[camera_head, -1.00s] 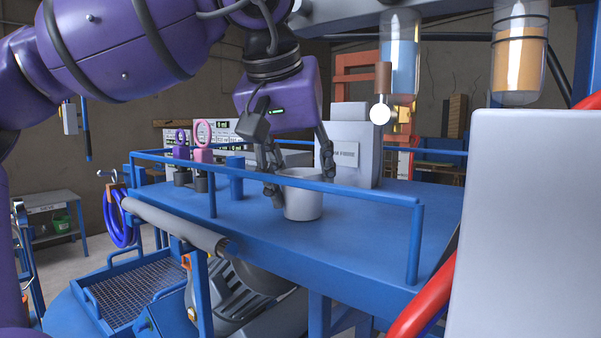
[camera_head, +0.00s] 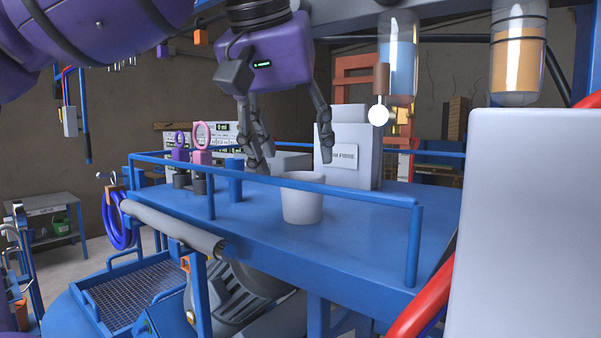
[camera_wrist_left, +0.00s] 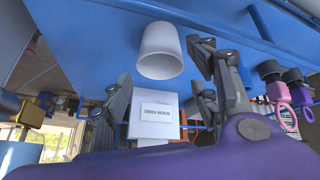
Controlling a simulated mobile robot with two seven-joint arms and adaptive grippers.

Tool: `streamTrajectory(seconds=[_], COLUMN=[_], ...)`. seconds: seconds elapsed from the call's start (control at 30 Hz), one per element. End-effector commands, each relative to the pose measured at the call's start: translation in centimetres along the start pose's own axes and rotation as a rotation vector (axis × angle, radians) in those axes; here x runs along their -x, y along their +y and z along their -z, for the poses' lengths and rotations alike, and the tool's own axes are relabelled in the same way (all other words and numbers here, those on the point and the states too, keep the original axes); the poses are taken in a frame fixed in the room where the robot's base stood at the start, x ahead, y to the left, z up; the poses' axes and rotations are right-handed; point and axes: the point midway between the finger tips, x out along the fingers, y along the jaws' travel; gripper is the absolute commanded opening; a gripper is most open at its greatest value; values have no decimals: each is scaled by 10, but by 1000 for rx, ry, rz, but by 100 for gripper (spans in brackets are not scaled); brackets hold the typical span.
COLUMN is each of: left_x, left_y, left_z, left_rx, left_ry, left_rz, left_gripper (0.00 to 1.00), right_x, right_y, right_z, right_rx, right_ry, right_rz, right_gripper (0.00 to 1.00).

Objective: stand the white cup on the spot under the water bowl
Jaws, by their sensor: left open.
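The white cup (camera_head: 303,207) stands upright on the blue deck (camera_head: 365,235), just behind the front rail. It also shows in the left wrist view (camera_wrist_left: 160,58). My left gripper (camera_head: 292,158) is open and empty above and behind the cup, its fingers apart from it. In the left wrist view its fingers (camera_wrist_left: 160,75) are spread to either side below the cup. The water bowl (camera_head: 398,60), a clear vessel of blue liquid, hangs at the upper right, with a valve and round white knob (camera_head: 379,115) beside it. No marked spot under it is discernible. My right gripper is not in view.
A blue rail (camera_head: 300,184) runs along the deck's front. A grey box with a label (camera_head: 345,155) stands behind the cup. Pink and purple ringed items (camera_head: 201,158) and a blue block (camera_head: 235,180) stand left. An orange-filled vessel (camera_head: 518,65) hangs at right. The deck right of the cup is clear.

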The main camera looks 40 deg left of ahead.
Motion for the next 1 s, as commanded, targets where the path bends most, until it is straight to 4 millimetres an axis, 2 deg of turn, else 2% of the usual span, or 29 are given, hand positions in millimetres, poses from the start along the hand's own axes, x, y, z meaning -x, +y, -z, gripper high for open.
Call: streamTrajectory(seconds=[0.1, 0.2, 0.4, 1.0], left_x=[27, 45, 65, 67], left_y=[0, 0, 0, 0], left_z=[0, 0, 0, 0], left_rx=[1, 0, 0, -1], left_ry=[3, 1, -1, -1], left_rz=[0, 1, 1, 0], left_gripper=[55, 55, 55, 55], right_x=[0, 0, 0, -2], right_y=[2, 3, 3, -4], right_z=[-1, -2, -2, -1], right_rx=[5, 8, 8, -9], right_ry=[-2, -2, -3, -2], right_rz=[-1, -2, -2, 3], right_gripper=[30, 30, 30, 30])
